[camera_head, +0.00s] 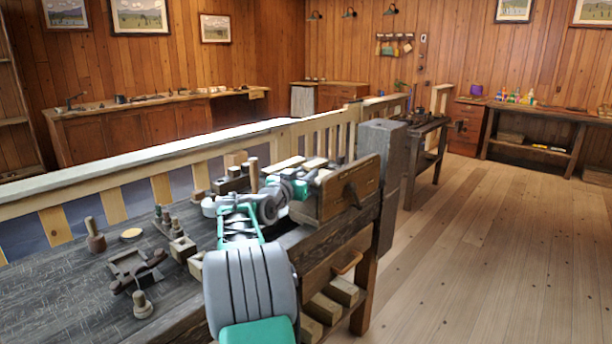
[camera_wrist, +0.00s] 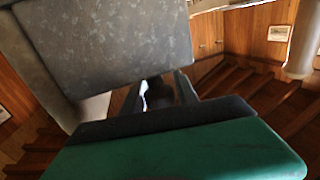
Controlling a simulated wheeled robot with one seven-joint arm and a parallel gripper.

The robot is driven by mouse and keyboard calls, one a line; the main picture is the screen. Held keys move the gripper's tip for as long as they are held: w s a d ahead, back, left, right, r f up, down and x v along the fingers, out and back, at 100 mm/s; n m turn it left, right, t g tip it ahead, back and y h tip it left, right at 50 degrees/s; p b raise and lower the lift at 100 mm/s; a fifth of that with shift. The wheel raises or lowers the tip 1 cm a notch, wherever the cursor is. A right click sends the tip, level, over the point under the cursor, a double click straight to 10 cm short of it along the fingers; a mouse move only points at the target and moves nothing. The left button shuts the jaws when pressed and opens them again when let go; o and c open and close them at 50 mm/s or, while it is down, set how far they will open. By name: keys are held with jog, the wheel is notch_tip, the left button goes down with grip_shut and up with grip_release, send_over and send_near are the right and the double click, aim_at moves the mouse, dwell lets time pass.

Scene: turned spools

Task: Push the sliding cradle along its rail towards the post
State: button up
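A low dark wooden piece with raised ends (camera_head: 135,268), which may be the sliding cradle, sits on the dark workbench (camera_head: 70,295). Its rail is not clear to me. A short turned peg (camera_head: 142,304) stands in front of it and a taller turned peg (camera_head: 95,236) behind it; I cannot tell which upright is the post. My grey and green arm reaches over the bench, its far end beside a wooden box (camera_head: 348,190), right of the dark piece and apart from it. In the wrist view my gripper (camera_wrist: 160,92) shows two dark fingers spread apart; a grey slab (camera_wrist: 110,40) fills the upper left.
Small wooden blocks (camera_head: 182,248) and a round pale disc (camera_head: 131,235) lie near the dark piece. A tall grey box (camera_head: 378,165) stands at the bench's right end. A slatted railing (camera_head: 110,205) runs behind. The floor at right is clear.

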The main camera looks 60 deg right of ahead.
jog(key=o, duration=0.3)
jog(key=a, duration=0.7)
jog(key=shift+s+a, duration=0.4)
jog(key=shift+s, duration=0.05)
